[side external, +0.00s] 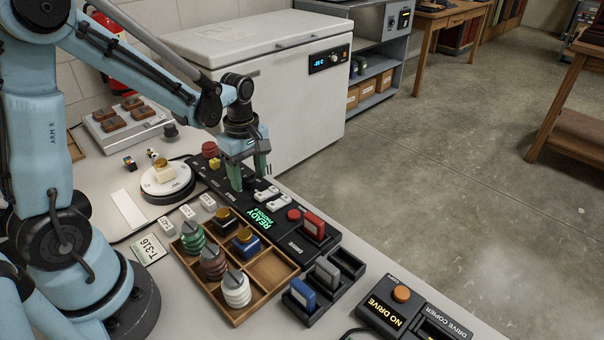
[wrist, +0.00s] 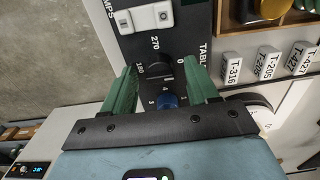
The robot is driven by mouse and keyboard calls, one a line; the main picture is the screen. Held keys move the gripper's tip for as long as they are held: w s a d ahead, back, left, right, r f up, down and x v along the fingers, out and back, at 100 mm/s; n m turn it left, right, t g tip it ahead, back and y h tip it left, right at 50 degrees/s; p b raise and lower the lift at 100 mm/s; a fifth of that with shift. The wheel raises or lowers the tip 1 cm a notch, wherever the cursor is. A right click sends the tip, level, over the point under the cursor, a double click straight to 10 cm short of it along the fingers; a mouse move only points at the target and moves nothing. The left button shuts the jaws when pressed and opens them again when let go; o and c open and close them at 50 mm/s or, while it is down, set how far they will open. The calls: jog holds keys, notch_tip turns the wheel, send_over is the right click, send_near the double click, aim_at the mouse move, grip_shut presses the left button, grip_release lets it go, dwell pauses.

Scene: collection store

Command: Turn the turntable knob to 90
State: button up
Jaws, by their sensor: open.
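The turntable knob (wrist: 160,67) is a dark round knob on the black control panel (wrist: 190,38). In the wrist view, it has the marks 270, 180 and 0 around it; I cannot read its pointer or see a 90 clearly. My gripper (wrist: 165,72) is open, its green fingers on either side of the knob, with no clear contact. In the side view, my gripper (side external: 249,178) points down at the panel, and its fingers hide the knob.
A blue knob (wrist: 168,100) sits close beside the turntable knob. White switches (side external: 268,195) and a lit READY display (side external: 262,222) are on the panel. A wooden tray (side external: 268,270) with coils stands in front, and a white chest freezer (side external: 290,110) stands close behind.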

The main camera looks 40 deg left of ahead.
jog(key=shift+f, duration=0.2)
jog(key=c, duration=1)
jog(key=shift+c, duration=0.2)
